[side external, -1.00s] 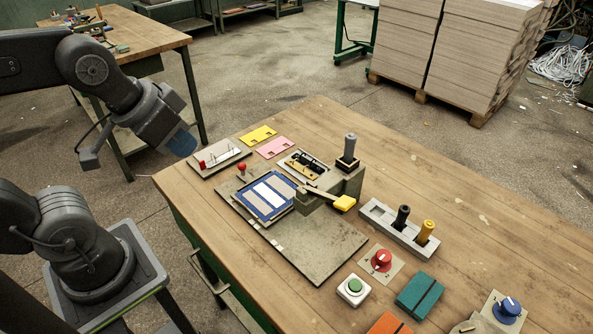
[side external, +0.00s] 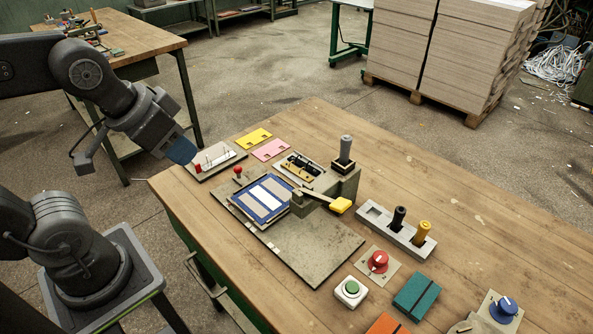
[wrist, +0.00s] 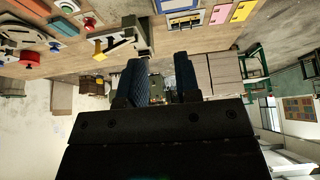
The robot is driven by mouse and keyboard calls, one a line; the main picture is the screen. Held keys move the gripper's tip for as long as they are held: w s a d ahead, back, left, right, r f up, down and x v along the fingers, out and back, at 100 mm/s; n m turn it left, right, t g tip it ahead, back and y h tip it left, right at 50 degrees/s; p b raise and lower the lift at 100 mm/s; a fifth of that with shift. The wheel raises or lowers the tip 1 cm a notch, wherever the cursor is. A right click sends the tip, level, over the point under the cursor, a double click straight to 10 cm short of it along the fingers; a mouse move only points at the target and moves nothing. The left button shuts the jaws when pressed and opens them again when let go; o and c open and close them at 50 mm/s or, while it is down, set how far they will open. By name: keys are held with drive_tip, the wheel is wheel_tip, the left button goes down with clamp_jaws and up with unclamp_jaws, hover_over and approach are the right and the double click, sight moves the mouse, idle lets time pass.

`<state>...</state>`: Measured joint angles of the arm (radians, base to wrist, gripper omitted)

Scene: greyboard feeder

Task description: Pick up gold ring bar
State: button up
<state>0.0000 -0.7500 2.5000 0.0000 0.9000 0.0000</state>
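A shallow tray (side external: 280,170) near the table's far edge holds dark bars and a gold-coloured bar (side external: 297,171). A gold-yellow cylinder (side external: 422,231) stands in a grey rack (side external: 373,215) beside a black cylinder (side external: 397,218). I cannot make out a ring on any of them, so I cannot tell which is the gold ring bar. My gripper (side external: 182,152) has blue fingers and hangs near the table's left corner, apart from all of these. In the wrist view my gripper (wrist: 161,80) has a gap between its fingers, with nothing held there.
The pin board (side external: 217,161) is the nearest thing to my gripper. Yellow (side external: 254,138) and pink (side external: 271,149) cards lie beside it. A lever press (side external: 335,188) with a grey upright cylinder (side external: 346,149) stands mid-table. The right rear of the table is clear.

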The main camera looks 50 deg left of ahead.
drive_tip(key=o, duration=0.8)
drive_tip(key=shift+o, duration=0.2)
drive_tip(key=g, duration=0.6)
hover_over(294, 172)
wheel_tip(294, 172, down, 20)
drive_tip(key=shift+d, duration=0.1)
drive_tip(key=shift+f, duration=3)
